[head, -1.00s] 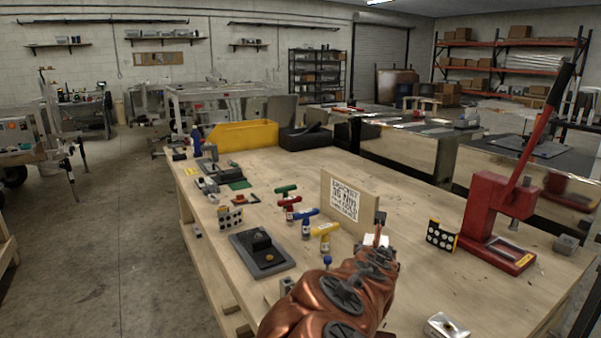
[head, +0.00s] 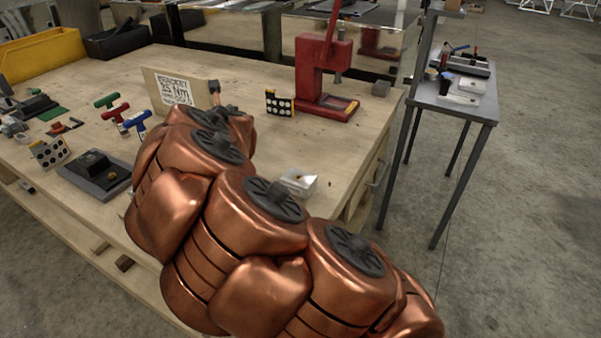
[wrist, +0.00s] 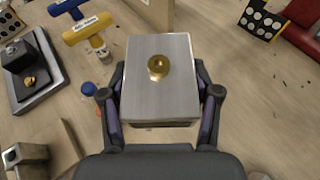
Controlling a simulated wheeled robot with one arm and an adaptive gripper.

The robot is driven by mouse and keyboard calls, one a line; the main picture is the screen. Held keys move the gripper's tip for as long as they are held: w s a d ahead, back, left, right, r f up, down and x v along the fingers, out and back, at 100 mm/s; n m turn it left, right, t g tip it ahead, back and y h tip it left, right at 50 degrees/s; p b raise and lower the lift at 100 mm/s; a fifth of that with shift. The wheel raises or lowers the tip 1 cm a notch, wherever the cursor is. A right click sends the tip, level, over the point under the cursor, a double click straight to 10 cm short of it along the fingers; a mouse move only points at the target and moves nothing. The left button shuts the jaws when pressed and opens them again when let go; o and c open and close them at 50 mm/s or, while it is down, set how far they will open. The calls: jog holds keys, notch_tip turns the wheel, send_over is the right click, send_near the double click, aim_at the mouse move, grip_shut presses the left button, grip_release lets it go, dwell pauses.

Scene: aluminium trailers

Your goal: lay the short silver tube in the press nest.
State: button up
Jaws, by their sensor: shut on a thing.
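My gripper (wrist: 160,110) is shut on a short, boxy silver piece with a brass insert in its upper face, which I take as the short silver tube (wrist: 140,95). Its open ends do not show. One finger is on each side of it, above the wooden bench. In the head view my copper arm hides the gripper and the tube. The red press (head: 323,75) stands at the bench's far right, with its low base (head: 328,108) at the front. The nest itself is too small to make out. The press's red edge also shows in the wrist view (wrist: 303,22), apart from the gripper.
Another silver block (head: 299,181) lies near the bench's right edge. A dotted card (head: 279,103) stands left of the press. A sign board (head: 180,90), T-handles (head: 115,112) and a dark fixture (head: 97,172) are further left. Bare bench (head: 325,150) lies before the press.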

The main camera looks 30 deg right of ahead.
jog(key=shift+w+d+f+n+y+b, duration=0.15)
jog(key=shift+w+d+n+y+b, duration=0.15)
jog(key=shift+w+d, duration=0.2)
jog(key=shift+w+d+f+n+y+b, duration=0.2)
jog(key=shift+w+d+y, duration=0.1)
jog(key=shift+w+d, duration=0.15)
jog(key=w+d+n+y+b, duration=0.1)
jog(key=d, duration=0.1)
jog(key=n+g+y+b, duration=0.2)
jog(key=n+y+b, duration=0.3)
jog(key=y+b, duration=0.15)
send_over(320, 162)
notch_tip(320, 162, down, 4)
notch_tip(320, 162, down, 9)
jog(key=shift+r, duration=0.15)
jog(key=shift+f+h, duration=0.35)
jog(key=shift+f, duration=0.05)
jog(key=shift+f, duration=0.2)
jog(key=o, duration=1.3)
jog(key=shift+c, duration=0.2)
